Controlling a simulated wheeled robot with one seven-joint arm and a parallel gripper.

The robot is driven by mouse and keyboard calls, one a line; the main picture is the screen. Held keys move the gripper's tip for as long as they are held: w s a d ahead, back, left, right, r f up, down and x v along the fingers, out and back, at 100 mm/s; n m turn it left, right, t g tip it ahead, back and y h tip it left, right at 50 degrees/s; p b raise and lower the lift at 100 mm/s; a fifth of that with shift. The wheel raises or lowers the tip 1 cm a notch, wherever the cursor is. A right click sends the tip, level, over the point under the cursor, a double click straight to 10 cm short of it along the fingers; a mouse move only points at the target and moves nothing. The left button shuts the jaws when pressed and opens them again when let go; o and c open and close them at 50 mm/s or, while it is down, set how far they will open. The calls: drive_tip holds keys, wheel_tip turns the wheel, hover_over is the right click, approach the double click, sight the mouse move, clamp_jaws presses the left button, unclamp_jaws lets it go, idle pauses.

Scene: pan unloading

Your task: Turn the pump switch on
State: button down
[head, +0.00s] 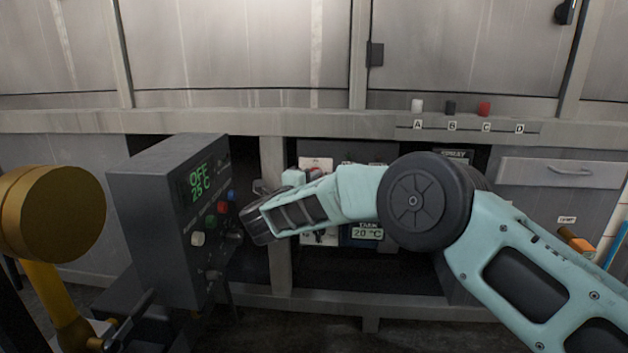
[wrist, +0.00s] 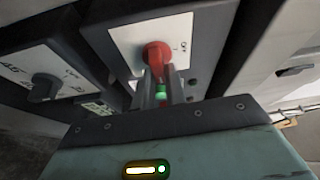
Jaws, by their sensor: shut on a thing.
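A red rotary switch (wrist: 157,56) sits on a white plate (wrist: 185,27) on the front of a dark box in the wrist view. The fingers partly hide the handle. In the head view my arm reaches in from the right and covers most of this box, so the grip itself is hidden there.
A neighbouring panel with a dark knob (wrist: 46,87) is at the left in the wrist view. In the head view a grey control box (head: 160,215) reading OFF and 25 C stands left of my arm. A display reading 20 °C (head: 368,233) is below my arm.

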drive_tip(key=shift+f+m, duration=0.1)
drive_tip(key=shift+m, duration=0.2)
idle(0.4)
drive_tip(key=c, duration=1.4)
unclamp_jaws()
drive_tip(key=shift+c, duration=0.2)
drive_tip(key=p+v, duration=0.5)
drive_tip(key=v, duration=0.7)
